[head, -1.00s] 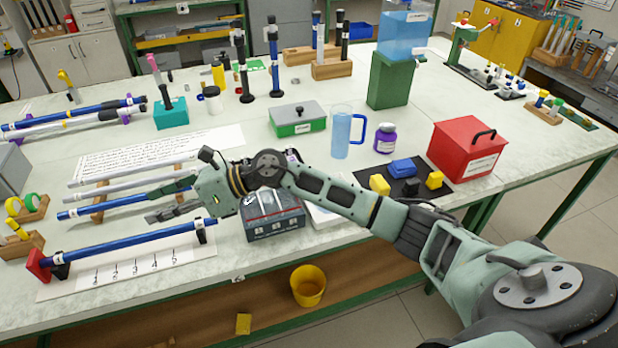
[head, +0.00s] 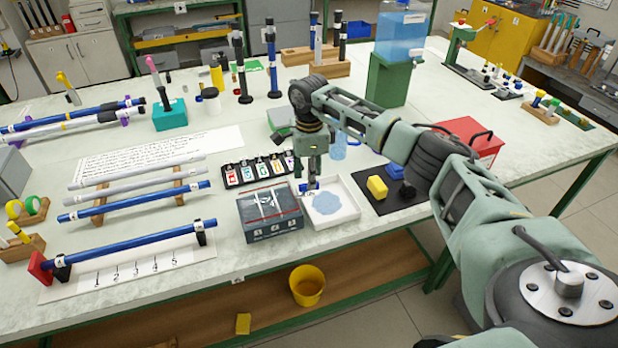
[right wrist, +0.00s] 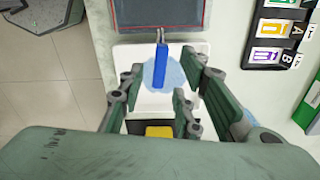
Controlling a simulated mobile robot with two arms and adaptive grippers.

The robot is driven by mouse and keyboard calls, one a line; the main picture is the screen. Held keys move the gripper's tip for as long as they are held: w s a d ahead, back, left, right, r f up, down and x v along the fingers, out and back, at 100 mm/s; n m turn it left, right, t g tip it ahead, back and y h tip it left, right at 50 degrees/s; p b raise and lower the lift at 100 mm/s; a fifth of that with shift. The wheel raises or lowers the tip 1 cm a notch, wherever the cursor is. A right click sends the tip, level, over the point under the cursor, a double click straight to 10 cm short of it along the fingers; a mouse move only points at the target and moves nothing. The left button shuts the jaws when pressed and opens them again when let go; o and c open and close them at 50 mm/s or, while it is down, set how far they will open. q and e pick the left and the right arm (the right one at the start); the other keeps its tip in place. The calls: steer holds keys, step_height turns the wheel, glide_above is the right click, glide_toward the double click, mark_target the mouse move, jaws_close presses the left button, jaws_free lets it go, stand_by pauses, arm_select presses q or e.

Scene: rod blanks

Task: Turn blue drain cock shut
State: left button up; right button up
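The blue drain cock (right wrist: 160,64) shows in the right wrist view as a blue lever on a thin metal stem at the edge of the dark grey box (head: 270,222). It points straight away from the box, over a white tray (head: 348,195) with a pale blue puddle (head: 335,203). In the head view only a bit of blue shows beside my fingertips. My right gripper (head: 312,178) points down over the tray's box side. In the right wrist view its fingers (right wrist: 160,88) are apart, one on each side of the lever, with gaps. My left gripper is not in view.
Right of the tray is a black mat (head: 408,204) with yellow and blue blocks. Behind the box stands a row of labelled tags (head: 258,168). A red box (head: 468,133) is partly behind my right arm. Blue and grey rods (head: 130,203) lie on racks at left.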

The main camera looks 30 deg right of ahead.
steer(key=shift+a+f, duration=0.1)
steer(key=shift+f, duration=0.95)
steer(key=shift+c, duration=0.2)
jaws_close()
